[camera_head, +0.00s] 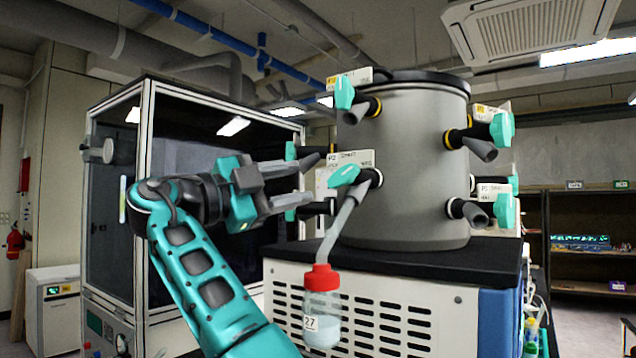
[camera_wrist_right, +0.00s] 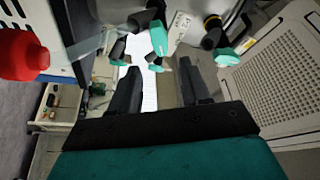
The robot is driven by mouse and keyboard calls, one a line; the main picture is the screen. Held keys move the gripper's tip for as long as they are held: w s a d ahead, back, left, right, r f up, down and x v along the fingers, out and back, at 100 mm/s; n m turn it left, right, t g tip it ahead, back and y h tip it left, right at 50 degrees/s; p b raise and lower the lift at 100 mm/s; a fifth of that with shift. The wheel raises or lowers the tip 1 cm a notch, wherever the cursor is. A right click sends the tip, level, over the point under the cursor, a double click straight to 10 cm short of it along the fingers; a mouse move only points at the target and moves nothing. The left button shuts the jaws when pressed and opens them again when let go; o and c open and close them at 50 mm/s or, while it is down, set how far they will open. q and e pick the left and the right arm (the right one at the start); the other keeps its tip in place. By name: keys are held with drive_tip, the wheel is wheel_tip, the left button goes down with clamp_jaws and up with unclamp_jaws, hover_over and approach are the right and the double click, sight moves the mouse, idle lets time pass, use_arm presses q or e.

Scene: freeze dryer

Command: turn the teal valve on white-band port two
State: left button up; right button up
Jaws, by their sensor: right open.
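The teal valve (camera_head: 344,176) on the port labelled P2, which has a white band (camera_head: 379,179), sits on the front left of the grey drum (camera_head: 415,180). A grey tube runs down from that port to a red-capped bottle (camera_head: 322,316) marked 27. My right gripper (camera_head: 312,183) is open and empty, just left of this valve, its fingers pointing toward the drum's left side. In the wrist view the two dark fingers (camera_wrist_right: 160,78) are spread apart, with teal valves (camera_wrist_right: 158,40) beyond them. My left gripper is not in view.
Other teal valves stand around the drum: upper left (camera_head: 344,92), upper right (camera_head: 502,128) and lower right (camera_head: 505,210). The red cap (camera_wrist_right: 22,55) is at the left of the wrist view. A glass-fronted cabinet (camera_head: 225,130) stands behind my arm.

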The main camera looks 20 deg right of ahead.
drive_tip(key=shift+v, duration=2.05)
